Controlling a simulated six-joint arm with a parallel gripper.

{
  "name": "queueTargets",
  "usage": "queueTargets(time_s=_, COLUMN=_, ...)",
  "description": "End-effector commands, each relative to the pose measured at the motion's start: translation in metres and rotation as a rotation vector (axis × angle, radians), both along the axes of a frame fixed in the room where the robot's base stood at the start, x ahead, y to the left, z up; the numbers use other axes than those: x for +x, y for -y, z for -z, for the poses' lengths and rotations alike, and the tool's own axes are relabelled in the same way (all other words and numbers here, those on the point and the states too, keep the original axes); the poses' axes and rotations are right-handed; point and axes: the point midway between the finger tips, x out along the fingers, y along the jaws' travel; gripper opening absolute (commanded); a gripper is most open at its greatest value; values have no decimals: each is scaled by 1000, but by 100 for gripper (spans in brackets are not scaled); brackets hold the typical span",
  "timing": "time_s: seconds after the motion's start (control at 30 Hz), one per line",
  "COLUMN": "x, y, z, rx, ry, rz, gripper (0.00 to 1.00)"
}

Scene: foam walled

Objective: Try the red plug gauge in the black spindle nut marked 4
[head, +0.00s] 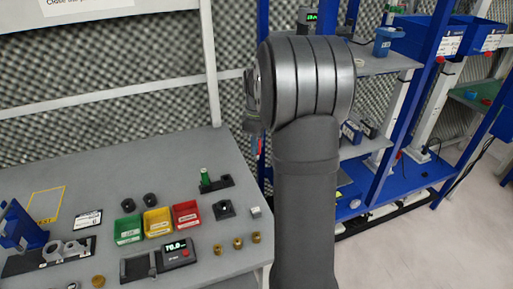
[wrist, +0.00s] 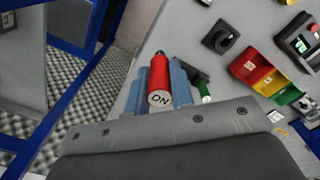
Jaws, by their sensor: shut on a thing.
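The red plug gauge (wrist: 159,76) is held between the two blue fingers of my gripper (wrist: 159,68) in the wrist view. Its near end face carries letters that read like "ON" from here. In the head view my own arm hides most of the gripper. A black nut (wrist: 221,36) sits on a dark square fixture on the bench, beyond and right of the gauge in the wrist view; it also shows in the head view (head: 223,208). Two more black nuts (head: 128,205) (head: 150,199) stand behind the bins. I cannot read a 4 on any nut.
A green plug gauge (head: 204,175) stands in a black holder (head: 220,183), close to my gripper in the wrist view. Green (head: 128,231), yellow (head: 157,222) and red (head: 186,215) bins, a display gauge (head: 174,252) and several brass pieces (head: 238,243) lie around. Blue shelving (head: 405,100) stands right.

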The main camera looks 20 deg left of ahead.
Motion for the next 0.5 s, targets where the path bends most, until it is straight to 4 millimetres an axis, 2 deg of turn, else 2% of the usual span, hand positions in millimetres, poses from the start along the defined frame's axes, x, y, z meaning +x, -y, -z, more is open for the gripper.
queueTargets(time_s=0.5, x=0, y=0, z=-32, rx=1, ry=2, rz=0, gripper=0)
